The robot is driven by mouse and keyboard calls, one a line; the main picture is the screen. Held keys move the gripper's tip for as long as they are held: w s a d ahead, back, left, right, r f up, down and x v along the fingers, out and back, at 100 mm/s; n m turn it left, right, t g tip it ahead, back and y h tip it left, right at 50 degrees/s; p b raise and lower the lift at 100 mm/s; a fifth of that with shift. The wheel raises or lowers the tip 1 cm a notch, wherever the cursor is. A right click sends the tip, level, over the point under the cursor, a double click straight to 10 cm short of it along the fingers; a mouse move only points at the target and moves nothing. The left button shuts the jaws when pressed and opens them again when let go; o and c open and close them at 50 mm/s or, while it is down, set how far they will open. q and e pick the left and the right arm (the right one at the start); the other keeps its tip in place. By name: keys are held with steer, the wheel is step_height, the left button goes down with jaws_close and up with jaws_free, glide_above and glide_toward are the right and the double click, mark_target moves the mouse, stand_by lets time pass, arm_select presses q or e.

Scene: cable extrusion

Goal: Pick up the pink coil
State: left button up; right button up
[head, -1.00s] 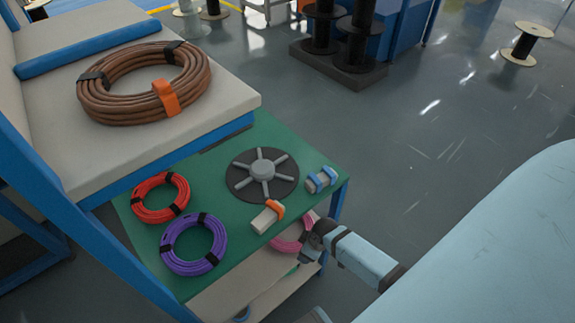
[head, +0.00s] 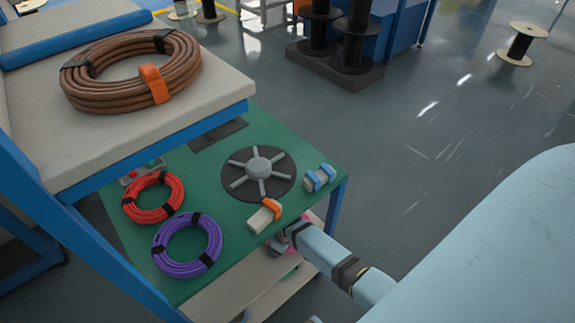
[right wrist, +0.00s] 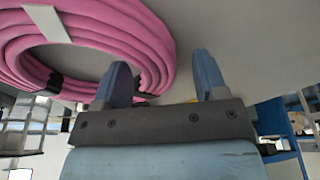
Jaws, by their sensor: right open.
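The pink coil (right wrist: 155,45) lies on a pale shelf surface in the right wrist view, wrapped with a white band and black bands. In the head view only a bit of the pink coil (head: 274,241) shows, below the green tabletop's front edge. My right gripper (right wrist: 165,78) is open. One finger overlaps the coil near its inner edge and the other stands beyond its outer edge, so the strand appears to lie between them. I cannot tell whether they touch it. In the head view my right gripper (head: 287,240) is partly hidden at the shelf. My left gripper is out of view.
The green tabletop (head: 225,225) above the shelf (head: 235,290) holds a red coil (head: 153,197), a purple coil (head: 187,245), a dark spoked disc (head: 258,174) and small blocks. A blue table leg (head: 336,210) stands close to my right arm. Open floor lies right.

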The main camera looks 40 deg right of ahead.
jaws_close()
stand_by(0.3)
